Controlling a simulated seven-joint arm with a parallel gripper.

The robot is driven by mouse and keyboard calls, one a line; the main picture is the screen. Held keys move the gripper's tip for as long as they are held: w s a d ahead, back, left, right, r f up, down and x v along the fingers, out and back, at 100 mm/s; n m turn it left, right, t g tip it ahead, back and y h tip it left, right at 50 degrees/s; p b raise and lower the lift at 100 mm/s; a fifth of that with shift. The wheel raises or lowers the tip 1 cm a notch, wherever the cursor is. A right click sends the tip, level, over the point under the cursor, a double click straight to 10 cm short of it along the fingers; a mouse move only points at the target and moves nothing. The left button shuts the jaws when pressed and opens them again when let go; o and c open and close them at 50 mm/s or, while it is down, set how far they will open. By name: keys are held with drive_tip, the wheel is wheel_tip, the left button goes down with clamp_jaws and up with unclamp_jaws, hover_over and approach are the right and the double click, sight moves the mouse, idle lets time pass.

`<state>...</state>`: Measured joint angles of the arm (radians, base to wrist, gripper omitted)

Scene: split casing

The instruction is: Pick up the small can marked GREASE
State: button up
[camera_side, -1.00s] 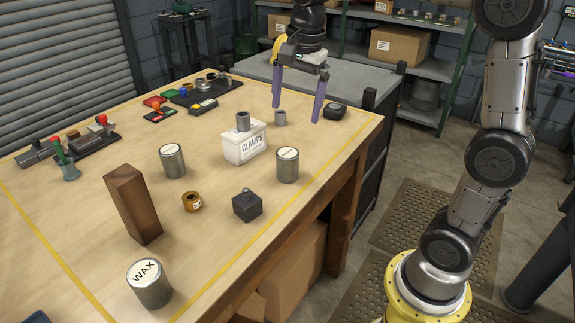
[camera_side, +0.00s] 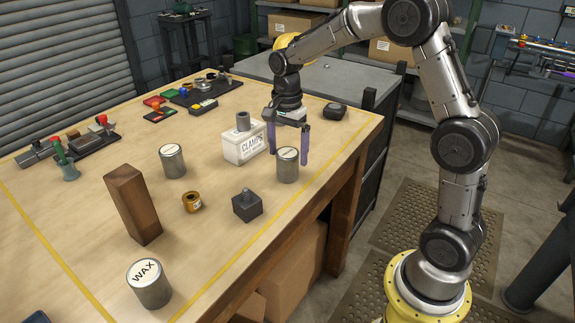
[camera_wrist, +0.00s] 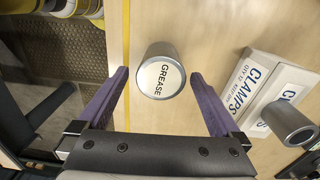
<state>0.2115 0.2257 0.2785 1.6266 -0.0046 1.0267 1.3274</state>
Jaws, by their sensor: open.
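A small grey can marked GREASE (camera_wrist: 160,78) stands upright on the table, its white lid label readable in the wrist view. The same can (camera_side: 288,166) is near the table's right edge in the side view. My gripper (camera_side: 287,154) is open, its purple fingers low and close to the can. In the wrist view my gripper (camera_wrist: 159,72) has one finger on each side of the can, with a gap on both sides. I cannot tell whether the fingertips are below the can's rim.
A white CLAMPS box (camera_side: 246,142) with a grey cylinder (camera_side: 243,121) on top stands close to the can. A dark block with a knob (camera_side: 247,205), a WAX can (camera_side: 149,283), another can (camera_side: 172,161), a brass ring (camera_side: 192,202) and a wooden block (camera_side: 133,204) stand nearer the camera.

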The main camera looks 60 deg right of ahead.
sight(288, 166)
drive_tip(key=shift+f, duration=2.65)
drive_tip(key=shift+r, duration=0.1)
drive_tip(key=c, duration=1.6)
